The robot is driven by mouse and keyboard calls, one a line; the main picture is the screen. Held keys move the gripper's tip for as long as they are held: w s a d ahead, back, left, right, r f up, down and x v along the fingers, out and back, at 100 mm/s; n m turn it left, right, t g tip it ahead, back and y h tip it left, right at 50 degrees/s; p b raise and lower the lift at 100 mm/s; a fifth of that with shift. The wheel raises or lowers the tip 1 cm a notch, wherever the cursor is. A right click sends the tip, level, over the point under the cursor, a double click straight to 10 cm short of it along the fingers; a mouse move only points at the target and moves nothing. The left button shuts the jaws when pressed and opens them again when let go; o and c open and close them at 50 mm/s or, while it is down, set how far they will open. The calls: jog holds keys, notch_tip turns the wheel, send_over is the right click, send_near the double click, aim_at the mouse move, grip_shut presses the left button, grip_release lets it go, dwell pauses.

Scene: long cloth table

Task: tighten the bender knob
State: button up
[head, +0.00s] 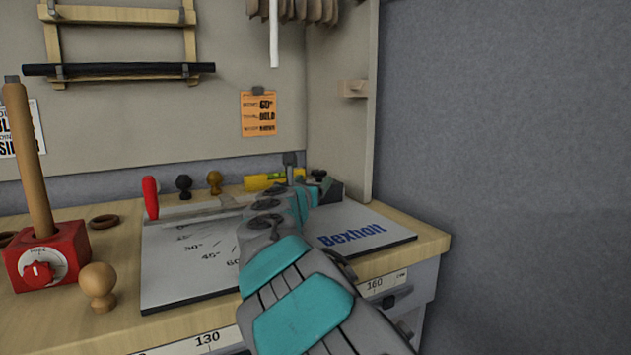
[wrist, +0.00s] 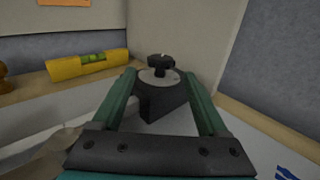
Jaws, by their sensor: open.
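The bender knob (wrist: 160,62) is black and lobed. It sits on a pale round disc (wrist: 158,77) on top of a dark block (wrist: 163,103). In the wrist view my gripper (wrist: 159,80) is open, with one green finger to each side of the block and knob and nothing held. The knob stands beyond the gripper's palm; whether either finger touches the block I cannot tell. In the head view the knob (head: 318,174) shows small at the back of the bender board (head: 190,285), with my gripper (head: 306,192) just before it, hiding most of the block.
A yellow spirit level (head: 264,181) lies left of the knob. A red-handled lever (head: 151,198), dark and wooden knobs (head: 215,182) stand further left. A side panel (head: 342,100) rises close behind the knob.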

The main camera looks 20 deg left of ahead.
jog(key=shift+s+d, duration=0.15)
jog(key=shift+s, duration=0.7)
jog(key=shift+s+d, duration=0.1)
jog(key=shift+s, duration=0.7)
